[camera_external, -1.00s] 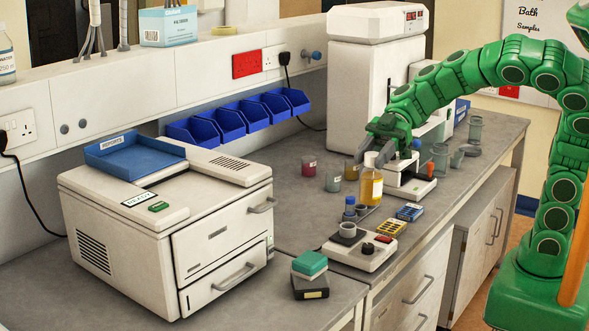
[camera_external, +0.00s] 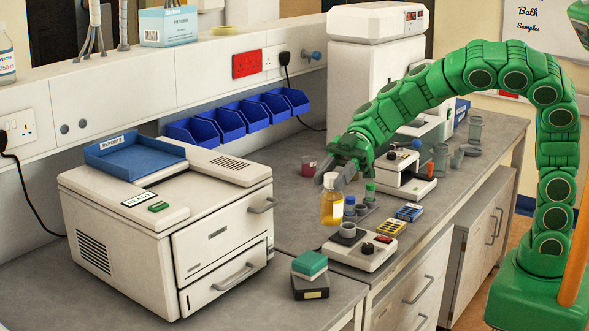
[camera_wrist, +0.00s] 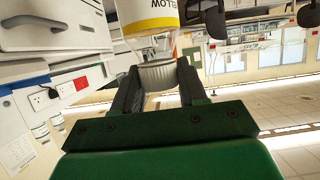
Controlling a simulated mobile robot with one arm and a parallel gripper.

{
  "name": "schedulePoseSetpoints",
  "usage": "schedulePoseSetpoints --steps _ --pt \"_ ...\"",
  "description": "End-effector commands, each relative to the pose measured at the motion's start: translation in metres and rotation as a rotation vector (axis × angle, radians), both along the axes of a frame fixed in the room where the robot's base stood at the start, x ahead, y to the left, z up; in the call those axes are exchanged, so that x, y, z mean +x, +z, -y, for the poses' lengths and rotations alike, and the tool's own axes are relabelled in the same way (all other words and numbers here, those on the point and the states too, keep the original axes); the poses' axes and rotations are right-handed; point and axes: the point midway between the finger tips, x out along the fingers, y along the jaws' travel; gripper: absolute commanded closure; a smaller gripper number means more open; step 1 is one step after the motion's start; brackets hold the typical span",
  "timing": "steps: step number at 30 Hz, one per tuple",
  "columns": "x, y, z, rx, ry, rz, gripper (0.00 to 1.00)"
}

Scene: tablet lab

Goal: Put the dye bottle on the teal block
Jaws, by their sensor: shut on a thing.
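The dye bottle (camera_external: 332,206) holds yellow-orange liquid and has a pale label. My gripper (camera_external: 334,181) is shut on its top and holds it upright above the bench, left of the small bottle rack. In the wrist view the bottle (camera_wrist: 150,18) shows at the top, with "LOW" readable on its label, and my gripper (camera_wrist: 160,80) closes around its pale neck. The teal block (camera_external: 310,263) lies on a grey box (camera_external: 310,285) near the bench's front edge, to the lower left of the bottle. Its top is bare.
A white balance-like device (camera_external: 359,252) stands between the bottle and the teal block's right side. A large white machine (camera_external: 215,240) with a blue tray (camera_external: 135,155) is at left. Small bottles and a microscope-like device (camera_external: 408,180) stand behind. Bench space behind the teal block is clear.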

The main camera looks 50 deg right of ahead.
Motion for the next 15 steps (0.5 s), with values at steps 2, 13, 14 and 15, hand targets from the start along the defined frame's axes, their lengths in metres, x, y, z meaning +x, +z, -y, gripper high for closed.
schedulePoseSetpoints --steps 2,13,14,15 --pt "0.004 -0.01 -0.005 0.001 0.003 -0.005 1.0" --pt "0.025 -0.044 -0.025 -0.001 0.003 -0.001 1.0" --pt "0.026 -0.046 -0.026 -0.001 0.003 -0.001 1.0" --pt "0.027 -0.047 -0.027 0.0 0.003 -0.001 1.0"
